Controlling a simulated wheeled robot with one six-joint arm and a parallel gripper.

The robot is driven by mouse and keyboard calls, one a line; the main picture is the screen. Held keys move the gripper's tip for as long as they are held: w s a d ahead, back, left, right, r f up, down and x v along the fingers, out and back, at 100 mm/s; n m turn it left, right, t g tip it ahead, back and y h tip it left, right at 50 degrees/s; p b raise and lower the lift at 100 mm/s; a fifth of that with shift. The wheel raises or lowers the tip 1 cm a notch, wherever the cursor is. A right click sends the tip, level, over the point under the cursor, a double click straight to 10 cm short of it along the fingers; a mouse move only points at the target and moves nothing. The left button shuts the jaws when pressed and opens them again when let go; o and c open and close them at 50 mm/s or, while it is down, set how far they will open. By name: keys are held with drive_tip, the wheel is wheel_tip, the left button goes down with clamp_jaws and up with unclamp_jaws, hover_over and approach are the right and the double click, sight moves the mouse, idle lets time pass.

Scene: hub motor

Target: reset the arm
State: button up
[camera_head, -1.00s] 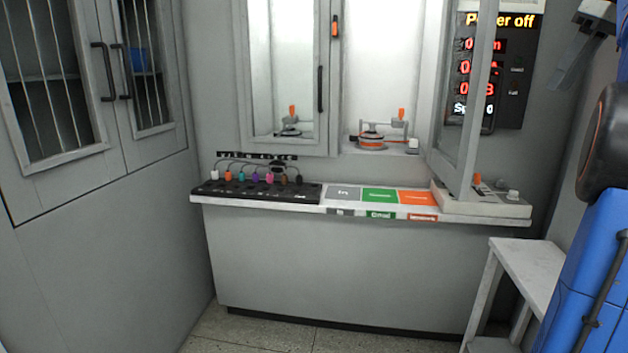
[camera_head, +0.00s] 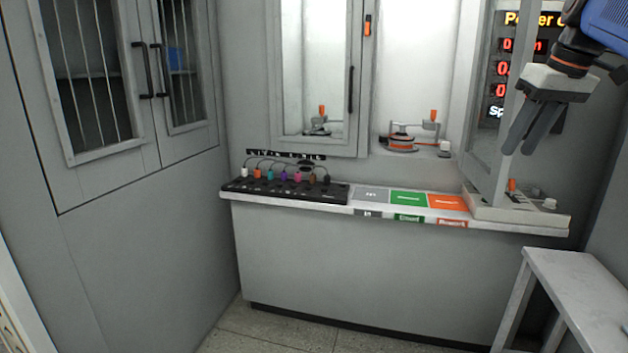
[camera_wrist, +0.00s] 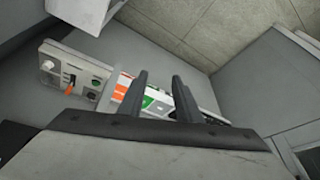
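My gripper (camera_head: 520,150) hangs at the upper right of the head view, with its two dark fingers pointing down and slightly left. In the wrist view the fingers (camera_wrist: 160,76) stand apart with nothing between them, so it is open and empty. In the head view it shows in front of the open glass door (camera_head: 500,130) and the dark display panel with red digits (camera_head: 508,68). It appears clear of the counter. My blue arm link shows at the upper right corner.
The counter (camera_head: 545,228) holds a black socket strip (camera_head: 285,191) with several coloured plugs, and grey, green (camera_head: 408,198) and orange (camera_head: 447,202) areas. A motor device (camera_head: 402,142) sits in the lit cabinet. A white side table (camera_head: 585,285) stands at lower right. Barred cabinet doors are at left.

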drive_tip(key=s+a+f, duration=0.5)
drive_tip(key=s+f, duration=0.1)
drive_tip(key=f, duration=0.5)
drive_tip(key=s+a+f, duration=0.5)
drive_tip(key=a+f, duration=0.1)
drive_tip(key=f, duration=0.6)
drive_tip(key=s+a+f+m, duration=0.1)
drive_tip(key=s+a+f, duration=0.5)
drive_tip(key=f, duration=0.5)
drive_tip(key=shift+s+a+f+t+h, duration=0.2)
drive_tip(key=shift+s+t+h, duration=0.1)
drive_tip(key=shift+s+h, duration=0.1)
drive_tip(key=shift+w, duration=0.1)
